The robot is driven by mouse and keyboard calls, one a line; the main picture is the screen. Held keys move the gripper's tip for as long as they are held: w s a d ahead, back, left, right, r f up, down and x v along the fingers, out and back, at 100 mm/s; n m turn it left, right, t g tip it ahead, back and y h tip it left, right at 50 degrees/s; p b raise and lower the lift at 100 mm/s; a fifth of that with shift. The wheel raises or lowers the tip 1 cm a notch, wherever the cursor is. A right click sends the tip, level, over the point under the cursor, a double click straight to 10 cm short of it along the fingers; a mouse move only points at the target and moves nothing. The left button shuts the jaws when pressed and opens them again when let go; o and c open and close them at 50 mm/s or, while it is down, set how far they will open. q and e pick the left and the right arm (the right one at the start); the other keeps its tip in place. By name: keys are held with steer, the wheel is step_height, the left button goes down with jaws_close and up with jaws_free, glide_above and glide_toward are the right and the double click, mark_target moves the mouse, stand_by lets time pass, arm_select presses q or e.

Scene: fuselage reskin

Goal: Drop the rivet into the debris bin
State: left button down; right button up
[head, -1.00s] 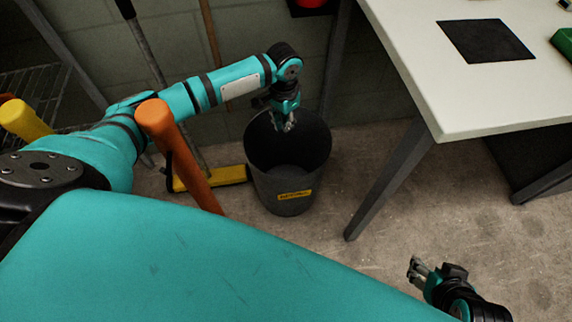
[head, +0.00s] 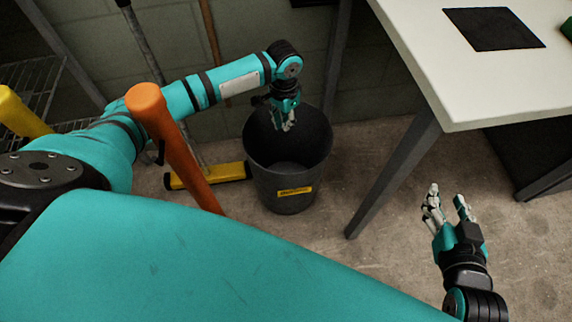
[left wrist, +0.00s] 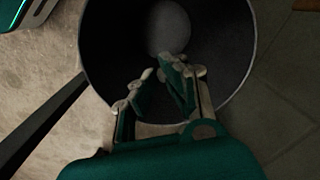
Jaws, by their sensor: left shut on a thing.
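The debris bin (head: 268,182) is a dark grey round bucket with a yellow label, standing on the floor. My left gripper (head: 287,124) points down over the bin's opening, near the back of the rim. In the left wrist view my left gripper (left wrist: 158,72) is in front of the open mouth of the bin (left wrist: 232,72), with its fingers close together. It is shut on the rivet, which is too small and dark to make out between the fingertips. My right gripper (head: 448,197) is open and empty, above the floor to the right of the bin.
A white table (head: 440,80) with a black mat (head: 492,29) stands at the right, its grey leg (head: 395,175) beside the bin. A yellow broom head (head: 208,176) lies left of the bin. An orange post (head: 178,150) rises in front of my left arm.

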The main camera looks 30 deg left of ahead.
stand_by(0.3)
arm_select(q)
steer(key=c, duration=1.4)
jaws_free()
step_height(320, 180, up, 12)
